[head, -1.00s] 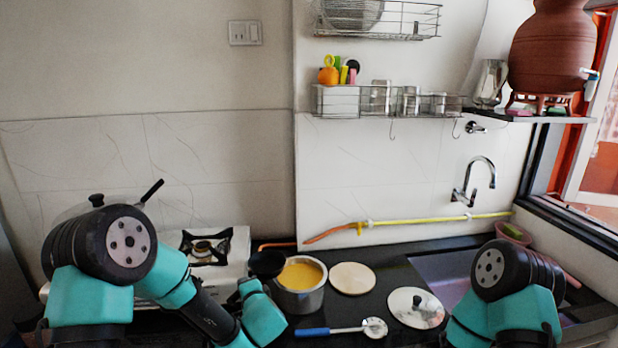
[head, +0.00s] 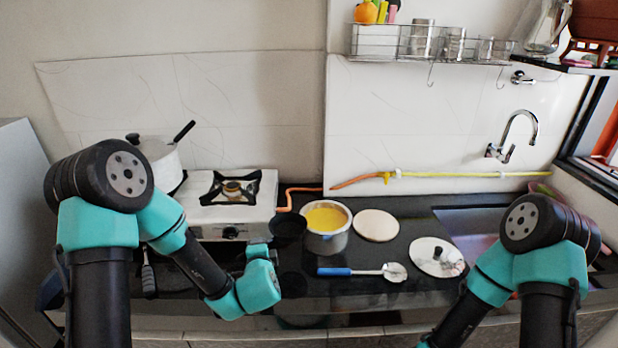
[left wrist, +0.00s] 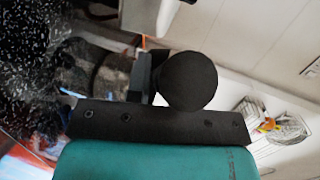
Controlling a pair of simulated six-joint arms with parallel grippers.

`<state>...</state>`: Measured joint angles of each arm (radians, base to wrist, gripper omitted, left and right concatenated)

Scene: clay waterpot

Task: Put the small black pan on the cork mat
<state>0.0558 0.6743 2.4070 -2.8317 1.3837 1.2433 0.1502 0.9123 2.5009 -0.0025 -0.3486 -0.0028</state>
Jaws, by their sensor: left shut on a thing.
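The small black pan (head: 287,225) is at the left side of the steel pot, seen against the dark counter. My left gripper (head: 271,248) is shut on it from the near left side; the hand hides most of the grasp. In the left wrist view, the pan's dark round shape (left wrist: 188,81) shows close beside the gripper fingers (left wrist: 144,76). Whether the pan is clear of the counter is hard to tell. The round pale cork mat (head: 376,225) lies flat and bare to the right of the pot. My right gripper is out of view.
The steel pot (head: 327,241) with yellow contents stands between pan and mat. A blue-handled ladle (head: 360,271) and a lid (head: 437,257) lie in front and to the right. A white stove (head: 231,214) carries a white pot (head: 160,163). The sink (head: 470,228) is at right.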

